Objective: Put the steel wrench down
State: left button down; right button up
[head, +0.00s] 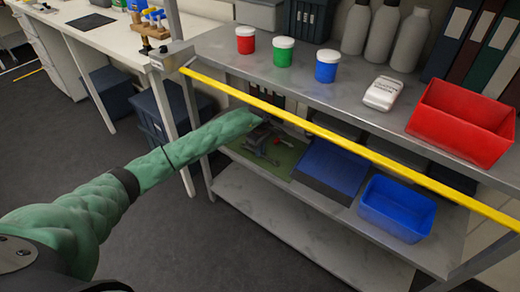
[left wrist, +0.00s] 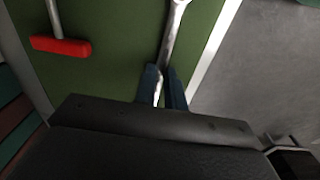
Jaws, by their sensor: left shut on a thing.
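The steel wrench (left wrist: 174,34) shows in the left wrist view, its shaft running up from between my fingers to an open end at the top edge. My left gripper (left wrist: 163,88) has its two blue fingers shut on it. In the head view my left gripper (head: 262,147) is over the green mat (head: 287,158) on the lower shelf. The mat (left wrist: 118,60) fills much of the wrist view behind the wrench. I cannot tell whether the wrench touches the mat. My right gripper is not in view.
A red-handled tool (left wrist: 62,46) lies on the mat left of the wrench. A yellow bar (head: 345,143) edges the upper shelf, which holds a red bin (head: 462,120) and several containers.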

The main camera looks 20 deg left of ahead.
pick_arm(q)
jog(key=shift+f, duration=0.15)
jog(key=c, duration=1.5)
grip_release()
